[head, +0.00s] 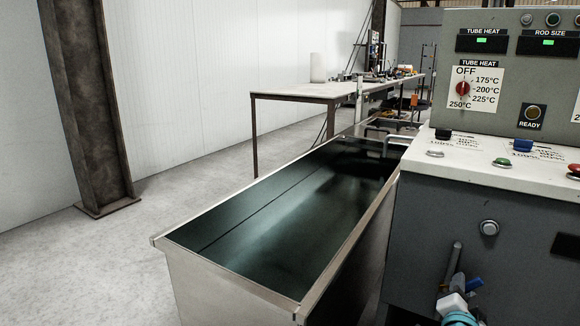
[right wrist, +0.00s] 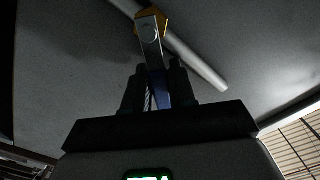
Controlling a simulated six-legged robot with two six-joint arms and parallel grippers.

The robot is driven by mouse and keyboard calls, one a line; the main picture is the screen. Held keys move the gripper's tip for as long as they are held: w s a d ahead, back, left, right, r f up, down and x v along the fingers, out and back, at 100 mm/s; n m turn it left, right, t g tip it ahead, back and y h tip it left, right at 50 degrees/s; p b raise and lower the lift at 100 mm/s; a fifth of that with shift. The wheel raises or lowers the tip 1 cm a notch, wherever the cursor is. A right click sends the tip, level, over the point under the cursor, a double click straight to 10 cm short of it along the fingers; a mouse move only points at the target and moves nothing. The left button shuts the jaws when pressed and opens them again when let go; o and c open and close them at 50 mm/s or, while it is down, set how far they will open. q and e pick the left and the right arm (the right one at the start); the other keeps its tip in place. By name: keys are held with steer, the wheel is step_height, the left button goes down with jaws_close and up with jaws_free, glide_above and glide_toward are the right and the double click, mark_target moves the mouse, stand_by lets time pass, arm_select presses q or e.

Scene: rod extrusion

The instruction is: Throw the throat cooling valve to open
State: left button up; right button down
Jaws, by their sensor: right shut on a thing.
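The throat cooling valve shows in the right wrist view as a brass-coloured body (right wrist: 151,14) on a pale pipe (right wrist: 195,56). Its blue lever (right wrist: 159,92) runs down between the dark fingers of my right gripper (right wrist: 156,70), which is shut on it. In the head view the blue lever (head: 474,284) shows at the lower right, beside a grey pipe (head: 453,262) on the front of the machine. My right gripper (head: 453,303) is at the lever there, partly cut off by the frame. The valve body is mostly hidden in the head view. My left gripper is not in view.
A grey control cabinet (head: 445,235) with dials and buttons stands at the right. A long metal trough (head: 350,242) with dark contents runs beside it. A workbench (head: 300,96) stands behind, and a rusty column (head: 85,100) at the left. The floor at left is clear.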

steer(key=shift+w+a+r+n+p, duration=0.15)
steer(key=shift+n+p, duration=0.1)
steer(key=shift+n, duration=0.25)
steer(key=shift+w+a+r+n+p, duration=0.1)
steer(key=shift+a+n+p, duration=0.1)
steer(key=shift+n, duration=0.3)
steer(key=shift+a+r+n+p, duration=0.15)
steer(key=shift+r+n+p, duration=0.1)
steer(key=shift+n+p, duration=0.25)
steer(key=shift+w+a+n, duration=0.1)
steer(key=shift+w+n, duration=0.05)
steer(key=shift+n, duration=0.35)
steer(key=shift+w+a+r+n, duration=0.1)
steer(key=shift+a+n, duration=0.05)
steer(key=shift+n, duration=0.25)
steer(key=shift+w+a+n+p, duration=0.1)
steer(key=shift+a+n+p, duration=0.1)
steer(key=shift+n+p, duration=0.3)
